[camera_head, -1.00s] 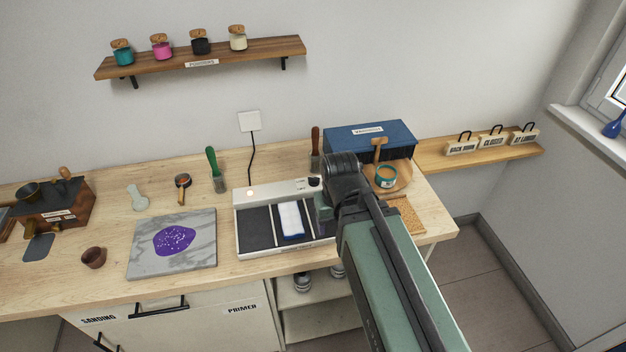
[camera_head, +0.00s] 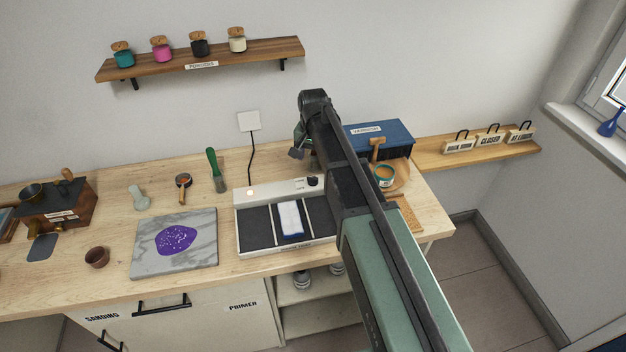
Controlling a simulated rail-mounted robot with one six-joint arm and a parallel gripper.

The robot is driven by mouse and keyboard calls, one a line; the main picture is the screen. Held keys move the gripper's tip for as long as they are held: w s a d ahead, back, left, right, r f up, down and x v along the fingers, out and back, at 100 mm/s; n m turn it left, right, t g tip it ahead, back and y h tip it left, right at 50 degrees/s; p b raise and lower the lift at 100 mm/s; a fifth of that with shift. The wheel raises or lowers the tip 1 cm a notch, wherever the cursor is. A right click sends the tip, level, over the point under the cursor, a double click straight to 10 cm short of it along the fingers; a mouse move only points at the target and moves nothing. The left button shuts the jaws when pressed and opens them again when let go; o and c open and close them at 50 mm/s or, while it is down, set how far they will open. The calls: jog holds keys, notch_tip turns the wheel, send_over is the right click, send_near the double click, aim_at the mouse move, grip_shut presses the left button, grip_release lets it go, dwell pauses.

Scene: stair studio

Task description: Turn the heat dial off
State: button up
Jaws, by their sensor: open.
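The heat dial is a small black knob (camera_head: 313,181) at the right end of the pale back strip of the warming unit (camera_head: 242,250). A small round light (camera_head: 250,192) glows at the strip's left end. The dial's pointer is too small to read.
A green-handled brush (camera_head: 216,170) lies to the left. A marble slab with purple paint (camera_head: 200,262) sits front left. A cord runs up to a wall plate (camera_head: 249,121).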

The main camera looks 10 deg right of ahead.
aim_at(313, 177)
notch_tip(313, 177, down, 9)
jog(key=b, duration=0.7)
jog(key=shift+r, duration=0.3)
jog(key=shift+c, duration=0.2)
jog(key=c, duration=0.9)
jog(key=shift+n, duration=0.5)
jog(key=n, duration=0.4)
jog(key=shift+n, duration=0.3)
jog(key=n, duration=0.6)
jog(key=shift+n, duration=0.3)
